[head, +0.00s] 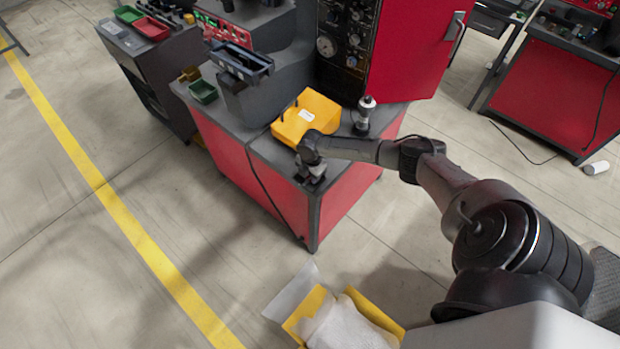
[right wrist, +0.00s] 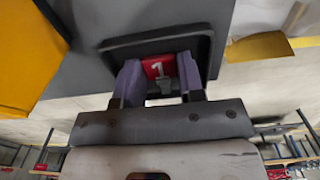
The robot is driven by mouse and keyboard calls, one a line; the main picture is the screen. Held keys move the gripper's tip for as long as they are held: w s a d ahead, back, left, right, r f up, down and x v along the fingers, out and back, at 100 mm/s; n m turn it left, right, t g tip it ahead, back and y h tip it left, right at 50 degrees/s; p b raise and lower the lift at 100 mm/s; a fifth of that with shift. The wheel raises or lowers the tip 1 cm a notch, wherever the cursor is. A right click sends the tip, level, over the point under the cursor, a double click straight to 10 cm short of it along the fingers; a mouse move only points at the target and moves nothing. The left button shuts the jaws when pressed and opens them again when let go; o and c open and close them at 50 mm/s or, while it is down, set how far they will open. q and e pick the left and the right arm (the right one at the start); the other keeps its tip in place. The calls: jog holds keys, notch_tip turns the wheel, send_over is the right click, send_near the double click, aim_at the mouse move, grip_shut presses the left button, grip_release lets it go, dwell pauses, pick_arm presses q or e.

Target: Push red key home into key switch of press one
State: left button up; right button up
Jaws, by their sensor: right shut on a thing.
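The red key (right wrist: 159,67), with a white "1" on its red face, sits between the two fingers of my right gripper (right wrist: 159,84) in the right wrist view. The gripper is shut on it. A dark rectangular frame (right wrist: 113,46) lies just beyond the key; I cannot tell whether the key touches it or whether it holds the key switch. In the head view my right gripper (head: 312,176) is at the front corner of the red-sided bench (head: 345,205), and the key is too small to make out. My left gripper is not in view.
A cable hangs down the bench front.

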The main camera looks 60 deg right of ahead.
jog(key=c, duration=0.3)
jog(key=shift+c, duration=0.2)
